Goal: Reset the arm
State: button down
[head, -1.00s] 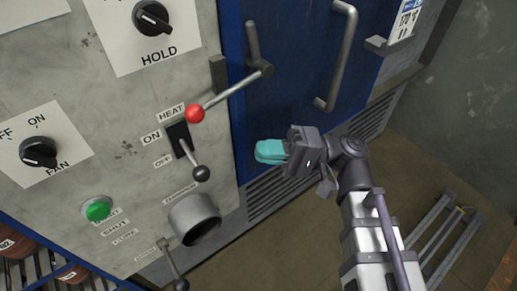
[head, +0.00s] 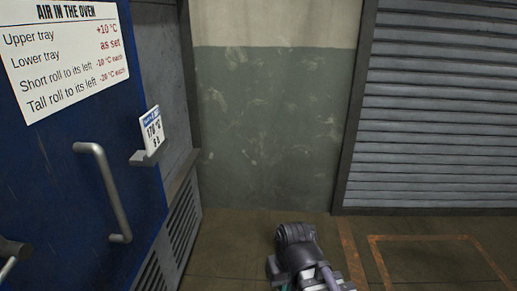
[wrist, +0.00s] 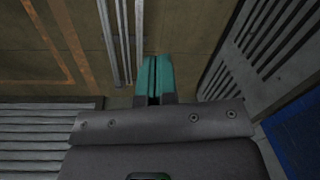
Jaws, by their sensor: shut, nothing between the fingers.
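In the wrist view my gripper (wrist: 156,78) shows its two teal fingers side by side, shut with nothing between them, over the brown floor. In the head view my dark arm joint (head: 297,250) is at the bottom edge, in front of the floor and right of the oven. The fingers are almost wholly hidden there.
The blue oven door (head: 75,185) with its grey handle (head: 104,192) stands at left, bearing an air temperature sign (head: 65,50). A small card (head: 152,131) sits in a holder beside it. A grey shutter (head: 440,130) is at right. Metal bars (wrist: 118,40) lie on the floor.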

jog(key=w+d+r+m+h+p, duration=0.1)
jog(key=d+r+m+p, duration=0.15)
jog(key=d, duration=1.05)
notch_tip(320, 180, up, 16)
jog(key=p, duration=1.6)
jog(key=shift+a+r+m, duration=0.2)
jog(key=shift+m, duration=0.15)
jog(key=shift+w, duration=0.1)
